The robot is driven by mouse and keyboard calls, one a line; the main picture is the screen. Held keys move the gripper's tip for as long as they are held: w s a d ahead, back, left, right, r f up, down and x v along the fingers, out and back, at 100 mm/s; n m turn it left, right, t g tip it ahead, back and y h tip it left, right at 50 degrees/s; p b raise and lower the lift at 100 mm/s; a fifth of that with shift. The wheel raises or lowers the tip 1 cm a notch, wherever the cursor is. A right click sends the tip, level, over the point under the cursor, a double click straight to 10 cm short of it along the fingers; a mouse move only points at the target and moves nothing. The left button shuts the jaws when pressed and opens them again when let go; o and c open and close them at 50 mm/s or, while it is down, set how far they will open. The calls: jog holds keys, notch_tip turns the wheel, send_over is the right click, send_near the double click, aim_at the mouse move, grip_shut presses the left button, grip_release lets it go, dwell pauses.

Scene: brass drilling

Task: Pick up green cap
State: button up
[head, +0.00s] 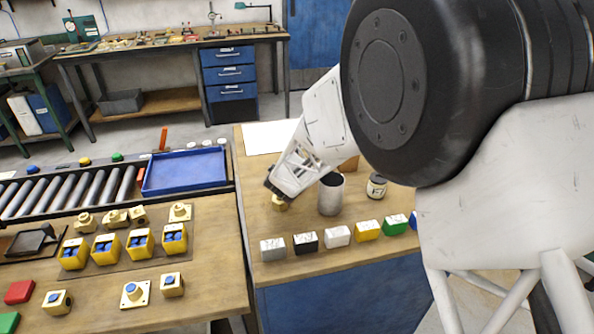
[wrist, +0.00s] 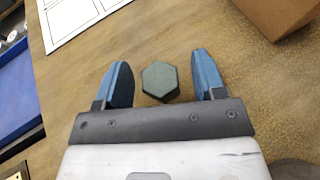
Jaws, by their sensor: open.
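In the wrist view my gripper (wrist: 161,80) is open, with its two blue fingers apart. A dark grey-green hexagonal piece (wrist: 160,80) sits on the wooden table between them, nearer the left finger, with a visible gap on each side. In the head view my gripper (head: 275,192) points down over the left part of the right-hand table, and a small brass-coloured piece (head: 279,203) shows just below it. A round green cap (head: 117,156) sits behind the roller conveyor, away from my gripper, with a yellow cap (head: 84,161) and a blue cap (head: 33,169) to its left.
A grey cup (head: 331,194) and a labelled jar (head: 376,186) stand right of my gripper. Several coloured blocks (head: 337,236) line the table's front. A blue tray (head: 184,172) lies to the left. A brown box (wrist: 279,14) is at the wrist view's upper right.

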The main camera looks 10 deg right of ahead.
jog(key=shift+c, duration=0.5)
jog(key=c, duration=0.9)
jog(key=shift+r, duration=5.05)
